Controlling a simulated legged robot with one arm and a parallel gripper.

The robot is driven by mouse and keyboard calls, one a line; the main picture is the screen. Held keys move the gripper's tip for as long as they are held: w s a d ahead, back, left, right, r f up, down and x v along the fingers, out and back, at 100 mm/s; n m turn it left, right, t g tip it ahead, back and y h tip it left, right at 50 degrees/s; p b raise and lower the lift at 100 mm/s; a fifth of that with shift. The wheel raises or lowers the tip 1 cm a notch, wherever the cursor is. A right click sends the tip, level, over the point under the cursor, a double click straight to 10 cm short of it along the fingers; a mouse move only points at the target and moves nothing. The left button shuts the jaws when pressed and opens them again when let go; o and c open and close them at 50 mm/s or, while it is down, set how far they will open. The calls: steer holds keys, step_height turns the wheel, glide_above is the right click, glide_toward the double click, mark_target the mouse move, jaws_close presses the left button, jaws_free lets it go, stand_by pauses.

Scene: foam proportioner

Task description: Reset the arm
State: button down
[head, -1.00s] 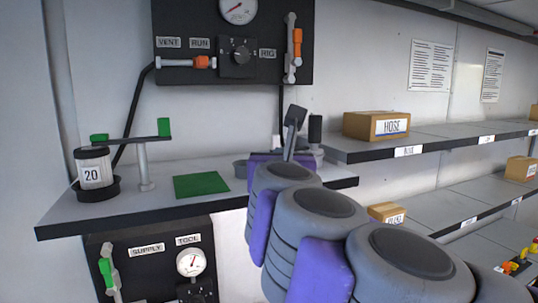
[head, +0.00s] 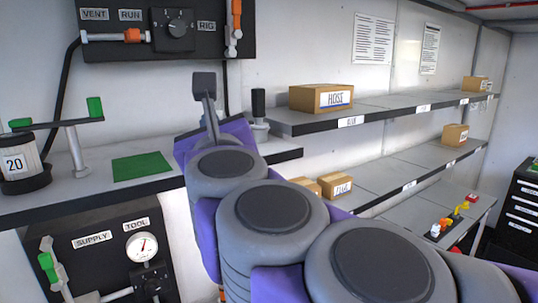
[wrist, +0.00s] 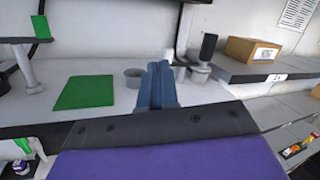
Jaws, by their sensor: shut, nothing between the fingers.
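My arm reaches up from the lower right in the head view, in front of the workbench (head: 95,200). My gripper (head: 204,88) is at its far end, raised over the bench's right part. In the wrist view the two fingers of my gripper (wrist: 158,75) lie together, shut and empty. They point toward the wall, between the green mat (wrist: 86,92) and a black-handled fitting (wrist: 205,55). My gripper touches nothing that I can see. My arm hides part of the bench's right end.
A canister marked 20 (head: 18,165) stands at the bench's left beside a green-ended lever (head: 72,125). A black valve panel (head: 165,30) hangs above and a supply panel (head: 115,255) sits below. Shelves with boxes (head: 321,97) run along the right wall.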

steer(key=s+a+f+n+g+y+b, duration=0.1)
steer(key=s+a+f+n+g+y, duration=0.2)
steer(key=f+n, duration=0.5)
steer(key=s+a+f+n+g+y, duration=0.25)
steer(key=f+n+g, duration=0.2)
steer(key=n, duration=0.65)
steer(key=s+d+f+n+g+h, duration=0.25)
steer(key=d+f+n, duration=0.2)
steer(key=f, duration=0.65)
steer(key=s+d+f+n+g+h+b, duration=0.1)
steer(key=s+d+f+n+g+h, duration=0.15)
steer(key=d+f, duration=0.5)
steer(key=s+d+f+n+g+h+b, duration=0.15)
steer(key=s+d+f+h, duration=0.25)
steer(key=d+f, duration=0.4)
steer(key=s+d+f+g+h, duration=0.3)
steer(key=s+d+f+g, duration=0.3)
steer(key=s+d, duration=0.5)
step_height(320, 180, down, 2)
steer(key=shift+s+f+n, duration=0.2)
steer(key=shift+s+n, duration=0.25)
steer(key=shift+s, duration=0.45)
steer(key=shift+a+h, duration=0.1)
steer(key=shift+h, duration=0.15)
